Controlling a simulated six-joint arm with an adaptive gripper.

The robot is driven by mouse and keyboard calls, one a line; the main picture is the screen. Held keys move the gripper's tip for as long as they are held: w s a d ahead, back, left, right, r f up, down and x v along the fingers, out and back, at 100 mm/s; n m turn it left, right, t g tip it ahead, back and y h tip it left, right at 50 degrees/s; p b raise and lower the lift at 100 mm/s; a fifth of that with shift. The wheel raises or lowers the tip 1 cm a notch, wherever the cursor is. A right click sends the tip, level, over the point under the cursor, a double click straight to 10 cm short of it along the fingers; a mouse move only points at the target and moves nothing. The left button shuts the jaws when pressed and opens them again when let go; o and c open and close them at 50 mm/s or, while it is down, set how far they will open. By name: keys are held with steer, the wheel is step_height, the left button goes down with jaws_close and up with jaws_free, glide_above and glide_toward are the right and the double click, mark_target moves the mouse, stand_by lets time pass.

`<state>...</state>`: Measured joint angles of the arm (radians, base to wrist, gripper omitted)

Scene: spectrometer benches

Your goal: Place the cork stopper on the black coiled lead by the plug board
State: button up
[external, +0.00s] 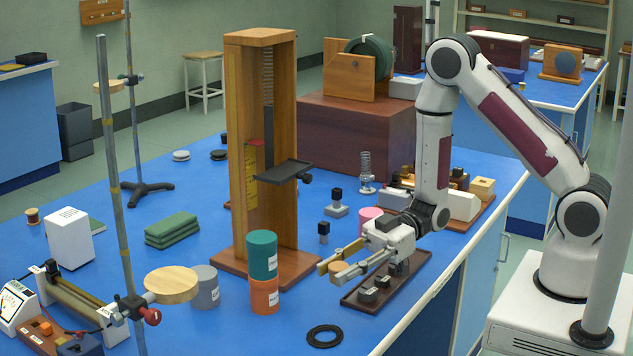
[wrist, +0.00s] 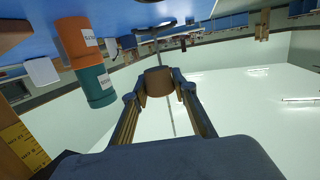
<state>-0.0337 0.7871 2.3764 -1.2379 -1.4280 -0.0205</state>
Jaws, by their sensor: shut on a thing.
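The cork stopper (external: 337,268) is a small brown cylinder between the fingertips of my gripper (external: 333,265). My gripper is shut on it and holds it above the blue bench, just right of the stacked green and orange cylinders. In the wrist view the cork (wrist: 159,81) sits between both fingertips (wrist: 159,92). The black coiled lead (external: 325,327) lies flat on the bench as a ring, in front of and below my gripper. The plug board (external: 352,300), dark red with grey and black blocks, lies right of the lead, partly hidden by my gripper.
A green cylinder (external: 262,246) stands on an orange one (external: 264,296) close left of my gripper. Behind them rises a tall wooden stand (external: 283,150). A grey cylinder (external: 205,287) and a metal rod stand (external: 118,200) are farther left.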

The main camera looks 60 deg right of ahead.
steer(key=shift+s+a+r+m+t+h, duration=0.45)
steer(key=shift+a+m+t, duration=0.8)
steer(key=shift+a, duration=4.4)
steer(key=shift+s+a+r+m+t+h, duration=0.1)
steer(key=shift+a+r+m+t+h, duration=0.8)
steer(key=shift+a, duration=4.75)
steer(key=d+f+m+t+h, duration=0.1)
steer(key=d+m+t+h, duration=0.6)
steer(key=d+m+h, duration=0.5)
steer(key=shift+w+d+f+h, duration=0.4)
steer(key=shift+d+h, duration=1.45)
steer(key=shift+d, duration=0.9)
steer(key=shift+m, duration=0.25)
glide_above(325, 333)
steer(key=shift+f, duration=2.9)
steer(key=shift+f, duration=0.1)
